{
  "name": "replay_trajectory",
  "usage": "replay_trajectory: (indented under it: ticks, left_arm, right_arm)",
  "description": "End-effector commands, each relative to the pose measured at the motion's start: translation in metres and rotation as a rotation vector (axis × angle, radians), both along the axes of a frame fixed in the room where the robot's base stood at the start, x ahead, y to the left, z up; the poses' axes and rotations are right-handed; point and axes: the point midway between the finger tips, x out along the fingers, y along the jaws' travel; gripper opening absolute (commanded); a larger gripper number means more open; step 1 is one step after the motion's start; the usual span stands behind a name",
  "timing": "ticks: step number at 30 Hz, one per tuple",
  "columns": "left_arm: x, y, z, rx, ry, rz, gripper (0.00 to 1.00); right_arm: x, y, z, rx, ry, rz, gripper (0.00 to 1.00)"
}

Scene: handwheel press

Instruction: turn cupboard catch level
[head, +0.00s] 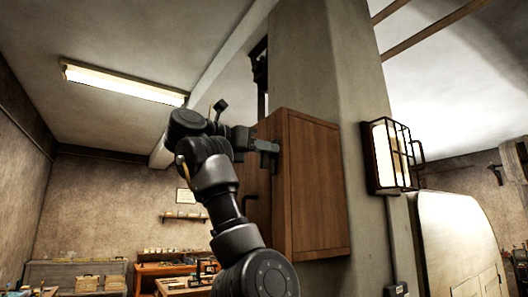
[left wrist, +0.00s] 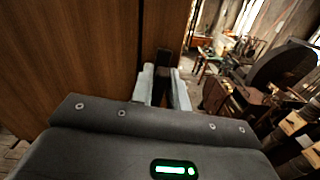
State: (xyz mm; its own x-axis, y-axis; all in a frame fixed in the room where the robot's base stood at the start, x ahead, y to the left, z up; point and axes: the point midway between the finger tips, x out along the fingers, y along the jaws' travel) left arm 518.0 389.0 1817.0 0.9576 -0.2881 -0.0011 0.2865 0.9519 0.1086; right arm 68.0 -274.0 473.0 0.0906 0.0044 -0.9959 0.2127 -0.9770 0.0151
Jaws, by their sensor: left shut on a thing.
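The wooden cupboard (head: 318,185) is fixed to a grey pillar, and its door side faces left. It also shows in the left wrist view (left wrist: 70,55) as brown panels with a dark vertical gap. My left gripper (head: 268,150) is at the upper part of the door. In the left wrist view its two pale fingers (left wrist: 163,82) are shut on a dark narrow piece, the catch (left wrist: 163,58). The catch is mostly hidden by the fingers, and its exact angle cannot be told. My right gripper is not in view.
A caged wall lamp (head: 390,155) is on the pillar to the right. Workbenches (head: 165,270) stand far off at the lower left. The space left of the cupboard is open.

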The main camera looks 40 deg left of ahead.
Motion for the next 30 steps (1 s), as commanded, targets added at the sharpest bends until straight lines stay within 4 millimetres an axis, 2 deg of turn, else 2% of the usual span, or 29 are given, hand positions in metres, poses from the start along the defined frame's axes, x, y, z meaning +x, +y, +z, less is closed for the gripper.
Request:
replay_trajectory:
  ticks: [12, 30]
  left_arm:
    - [-0.003, -0.005, -0.005, 0.349, -0.108, 0.001, 0.0]
    - [-0.004, -0.012, -0.01, 0.894, -0.273, 0.002, 0.0]
  right_arm:
    - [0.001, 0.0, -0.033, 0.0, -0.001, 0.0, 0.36]
    - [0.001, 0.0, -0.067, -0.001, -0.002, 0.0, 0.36]
